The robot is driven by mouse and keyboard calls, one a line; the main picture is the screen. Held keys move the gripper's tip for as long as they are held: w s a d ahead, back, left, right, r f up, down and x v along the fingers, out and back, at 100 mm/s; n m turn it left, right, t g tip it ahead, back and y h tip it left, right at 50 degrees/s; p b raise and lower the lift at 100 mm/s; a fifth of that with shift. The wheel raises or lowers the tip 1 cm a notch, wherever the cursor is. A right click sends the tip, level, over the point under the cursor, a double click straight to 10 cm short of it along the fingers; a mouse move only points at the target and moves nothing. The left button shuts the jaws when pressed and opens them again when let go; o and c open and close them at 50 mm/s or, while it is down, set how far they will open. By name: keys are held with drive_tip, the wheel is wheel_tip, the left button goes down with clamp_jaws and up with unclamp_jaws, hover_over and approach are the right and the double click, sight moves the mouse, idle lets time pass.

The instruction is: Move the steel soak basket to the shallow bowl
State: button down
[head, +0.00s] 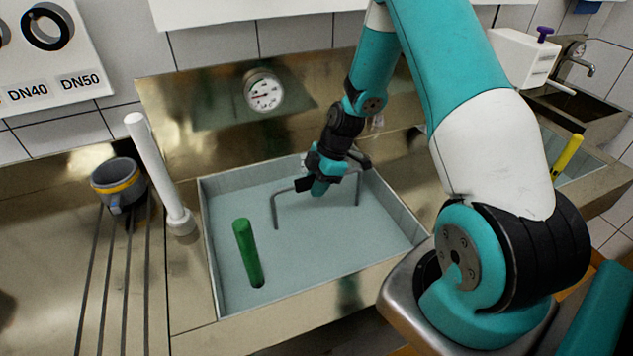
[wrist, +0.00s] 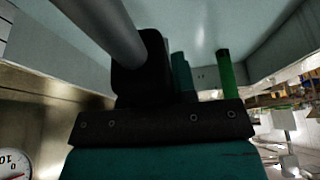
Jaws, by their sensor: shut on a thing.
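A grey metal handle (head: 274,206), shaped like an upside-down U, rises from the cloudy grey-blue contents of a rectangular steel tank (head: 212,250). It looks like the handle of the steel soak basket; any basket body below is hidden. My gripper (head: 325,184) is shut on the handle's top bar, near its middle, inside the tank's outline. In the wrist view the grey bar (wrist: 105,30) runs into the dark jaw pads. I cannot pick out a shallow bowl in either view.
A green rod (head: 248,252) stands in the tank near its front left. Left of the tank are a white upright post (head: 160,175) and a grey cup with a yellow band (head: 118,184). A dial gauge (head: 263,91) is behind. A yellow stick (head: 567,156) stands at the right.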

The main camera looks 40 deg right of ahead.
drive_tip(key=shift+f, duration=0.1)
drive_tip(key=c, duration=0.9)
unclamp_jaws()
